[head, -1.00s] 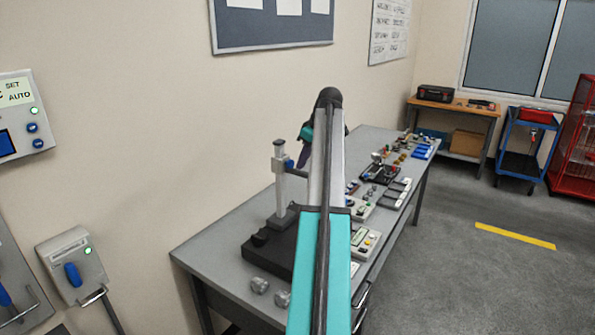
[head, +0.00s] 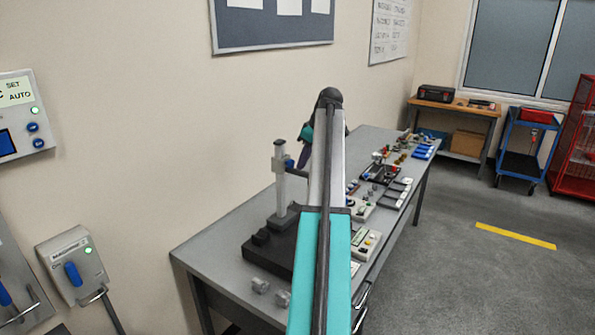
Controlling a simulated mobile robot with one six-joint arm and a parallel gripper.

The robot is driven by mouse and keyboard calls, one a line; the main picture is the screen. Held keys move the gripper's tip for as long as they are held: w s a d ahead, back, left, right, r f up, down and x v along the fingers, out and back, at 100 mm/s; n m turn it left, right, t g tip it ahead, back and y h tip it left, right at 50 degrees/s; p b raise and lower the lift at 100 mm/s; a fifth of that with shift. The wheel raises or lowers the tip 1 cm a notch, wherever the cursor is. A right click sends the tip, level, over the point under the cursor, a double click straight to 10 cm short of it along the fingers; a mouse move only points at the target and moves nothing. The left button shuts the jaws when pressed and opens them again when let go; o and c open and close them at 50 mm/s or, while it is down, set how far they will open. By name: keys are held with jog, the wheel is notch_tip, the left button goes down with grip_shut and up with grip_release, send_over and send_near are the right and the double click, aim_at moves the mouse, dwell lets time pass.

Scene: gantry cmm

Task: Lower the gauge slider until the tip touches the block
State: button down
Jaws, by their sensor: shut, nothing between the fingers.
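The gauge stand has a pale upright column (head: 281,192) on a black base (head: 270,250) at the near end of the grey bench. My gripper is hidden behind my arm; only a teal and dark wrist part shows beside the slider.
The grey bench (head: 225,237) runs away to the right with several small parts and trays on it. Two grey metal pieces (head: 261,285) lie at its front edge. A wall box with a blue handle (head: 74,274) is at left. Open floor (head: 460,270) lies right.

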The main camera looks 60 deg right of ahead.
jog(key=shift+f, duration=0.3)
notch_tip(320, 180, down, 14)
jog(key=b, duration=0.5)
jog(key=shift+r, duration=0.25)
dwell(3.3)
jog(key=shift+f, duration=0.8)
dwell(1.3)
jog(key=shift+r, duration=0.15)
